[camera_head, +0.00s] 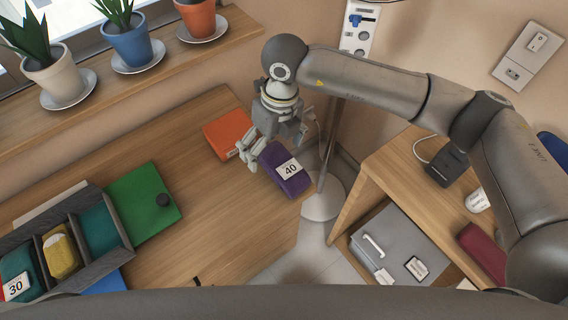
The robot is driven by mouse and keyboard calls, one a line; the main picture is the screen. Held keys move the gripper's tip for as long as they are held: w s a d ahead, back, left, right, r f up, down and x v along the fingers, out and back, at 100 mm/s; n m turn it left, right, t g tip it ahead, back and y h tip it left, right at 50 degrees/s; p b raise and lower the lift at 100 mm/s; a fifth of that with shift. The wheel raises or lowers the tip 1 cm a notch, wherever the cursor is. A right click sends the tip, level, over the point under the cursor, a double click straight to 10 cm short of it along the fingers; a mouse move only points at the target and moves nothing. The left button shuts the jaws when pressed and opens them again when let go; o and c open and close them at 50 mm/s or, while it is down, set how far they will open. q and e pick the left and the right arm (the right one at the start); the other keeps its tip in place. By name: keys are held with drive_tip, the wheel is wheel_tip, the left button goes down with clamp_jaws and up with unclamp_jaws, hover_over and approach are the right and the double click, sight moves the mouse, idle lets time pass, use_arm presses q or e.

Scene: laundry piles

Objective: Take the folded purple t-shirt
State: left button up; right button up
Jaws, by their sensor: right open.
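The folded purple t-shirt (283,178) is a small bundle with a white tag reading 40, near the right end of the wooden table (185,240). My right gripper (249,159) is open, just left of and above the t-shirt. The picture does not settle whether a finger touches it. My right arm comes in from the right side. My left gripper is not in view.
An orange folded item (227,132) lies behind my right gripper. A green item (146,203) and a grey divided box (92,262) with folded clothes are at left. Potted plants line the windowsill (120,93). A side desk (385,180) stands at right.

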sight(283, 160)
drive_tip(key=w+d, duration=0.1)
drive_tip(key=d+h, duration=0.1)
drive_tip(key=d, duration=0.1)
drive_tip(key=shift+w+t, duration=0.3)
drive_tip(key=shift+w, duration=0.1)
wheel_tip(283, 160, down, 5)
drive_tip(key=shift+r+p, duration=0.15)
drive_tip(key=shift+p, duration=0.3)
drive_tip(key=shift+w+a+f+p, duration=0.15)
drive_tip(key=shift+f+p, duration=0.25)
drive_tip(key=shift+f, duration=1.05)
drive_tip(key=shift+w+a+f+p, duration=0.15)
drive_tip(key=shift+f+p, duration=0.25)
drive_tip(key=shift+f, duration=1.05)
drive_tip(key=c, duration=1.1)
drive_tip(key=shift+c, duration=0.4)
drive_tip(key=shift+r, duration=0.2)
